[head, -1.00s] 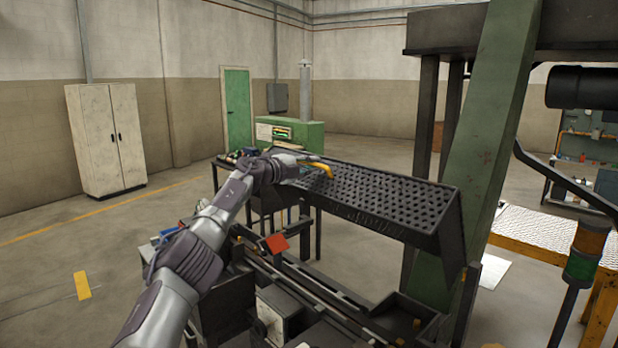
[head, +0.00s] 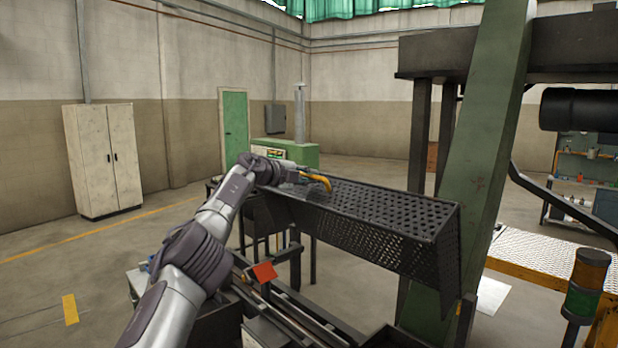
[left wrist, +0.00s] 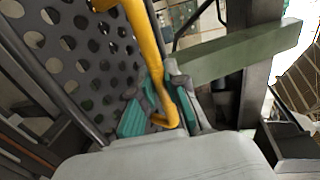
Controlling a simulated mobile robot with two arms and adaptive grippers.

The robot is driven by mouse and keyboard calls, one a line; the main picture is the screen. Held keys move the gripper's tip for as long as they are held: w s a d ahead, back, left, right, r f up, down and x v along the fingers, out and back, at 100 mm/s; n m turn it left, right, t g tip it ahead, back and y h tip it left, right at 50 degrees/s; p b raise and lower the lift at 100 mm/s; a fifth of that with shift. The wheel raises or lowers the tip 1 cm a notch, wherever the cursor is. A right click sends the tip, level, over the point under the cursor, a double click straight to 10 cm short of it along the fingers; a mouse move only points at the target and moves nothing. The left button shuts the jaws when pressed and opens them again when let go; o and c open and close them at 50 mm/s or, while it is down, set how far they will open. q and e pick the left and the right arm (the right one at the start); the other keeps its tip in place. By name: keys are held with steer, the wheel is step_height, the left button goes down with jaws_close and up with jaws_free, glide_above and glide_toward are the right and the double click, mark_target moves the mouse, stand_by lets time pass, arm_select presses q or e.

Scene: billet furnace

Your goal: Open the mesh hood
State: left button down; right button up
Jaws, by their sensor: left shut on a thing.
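The black perforated mesh hood (head: 400,245) spans the machine in the middle of the head view. Its top and its front mesh side both show, and it sits tilted. A yellow bar handle (head: 318,179) is fixed at its left end. My left gripper (head: 290,173) is at that handle. In the left wrist view, the green-padded fingers of the left gripper (left wrist: 158,108) are closed around the lower part of the yellow handle (left wrist: 145,50), with the mesh of the hood (left wrist: 75,45) beside it. My right gripper is in neither view.
A slanted green post (head: 480,165) stands at the hood's right end. A signal light (head: 585,285) is at the lower right, before a yellow-framed table (head: 545,255). An orange-red plate (head: 264,272) is below the hood. The floor at left is open.

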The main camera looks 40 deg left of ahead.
arm_select(q)
steer(key=c, duration=1.2)
jaws_free()
steer(key=shift+w+d+f, duration=0.1)
steer(key=shift+w+f, duration=0.05)
steer(key=shift+f, duration=0.05)
steer(key=shift+r, duration=0.1)
steer(key=shift+s+a+r, duration=0.15)
steer(key=shift+s+a, duration=0.15)
steer(key=shift+s, duration=0.5)
steer(key=v, duration=1)
steer(key=shift+s+d, duration=0.15)
steer(key=shift+s, duration=0.05)
steer(key=shift+w, duration=0.1)
